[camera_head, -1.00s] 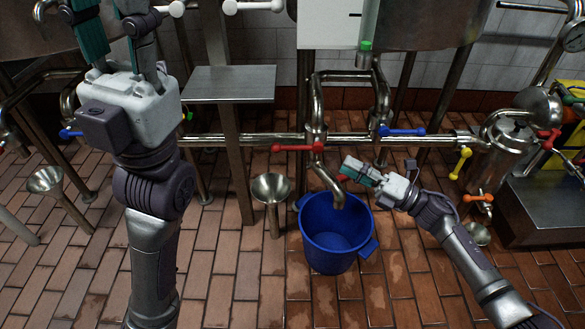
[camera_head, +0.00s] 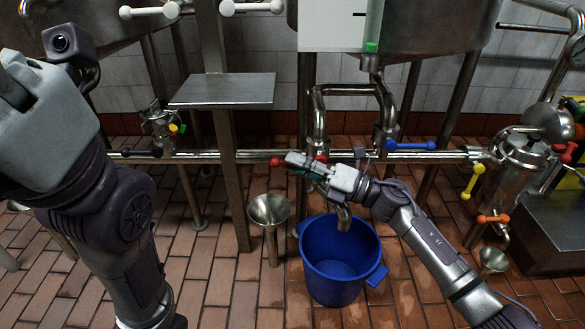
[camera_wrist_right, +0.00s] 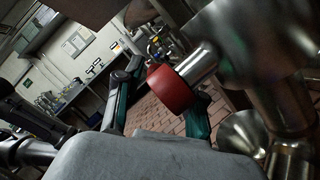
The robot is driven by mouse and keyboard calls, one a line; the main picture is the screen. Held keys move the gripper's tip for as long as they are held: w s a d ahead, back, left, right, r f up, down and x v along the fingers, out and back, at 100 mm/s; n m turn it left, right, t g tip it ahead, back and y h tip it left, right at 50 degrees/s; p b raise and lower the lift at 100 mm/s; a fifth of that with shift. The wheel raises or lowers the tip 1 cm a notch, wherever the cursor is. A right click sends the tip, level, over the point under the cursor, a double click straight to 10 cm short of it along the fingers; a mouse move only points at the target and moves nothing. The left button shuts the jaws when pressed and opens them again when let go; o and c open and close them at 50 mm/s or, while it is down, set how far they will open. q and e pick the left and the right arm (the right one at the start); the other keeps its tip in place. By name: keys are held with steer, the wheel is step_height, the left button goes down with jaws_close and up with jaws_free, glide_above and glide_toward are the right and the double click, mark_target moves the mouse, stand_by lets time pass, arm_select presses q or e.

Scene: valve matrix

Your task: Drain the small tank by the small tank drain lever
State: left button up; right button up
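A red lever (camera_head: 275,162) sits on the pipe joint above the blue bucket; my right gripper covers its middle. My right gripper (camera_head: 298,165) is at this lever. In the right wrist view its red end (camera_wrist_right: 171,90) shows between the two spread, green-lined fingers, with a gap to the left finger; contact with the right one is unclear. A bent metal spout (camera_head: 344,218) opens over the blue bucket (camera_head: 340,262). A metal tank (camera_head: 425,30) with a green-marked sight tube stands above. My left gripper's body (camera_head: 45,120) is at the left edge; its fingers cannot be made out.
A blue lever (camera_head: 408,145), a yellow lever (camera_head: 473,181) and an orange lever (camera_head: 493,218) are to the right. A metal funnel (camera_head: 268,210) stands left of the bucket. A flat metal plate (camera_head: 222,90) is above it. The tiled floor in front is open.

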steer(key=shift+w+a+r, duration=0.15)
steer(key=shift+w+a, duration=0.05)
steer(key=shift+a, duration=0.4)
jaws_close()
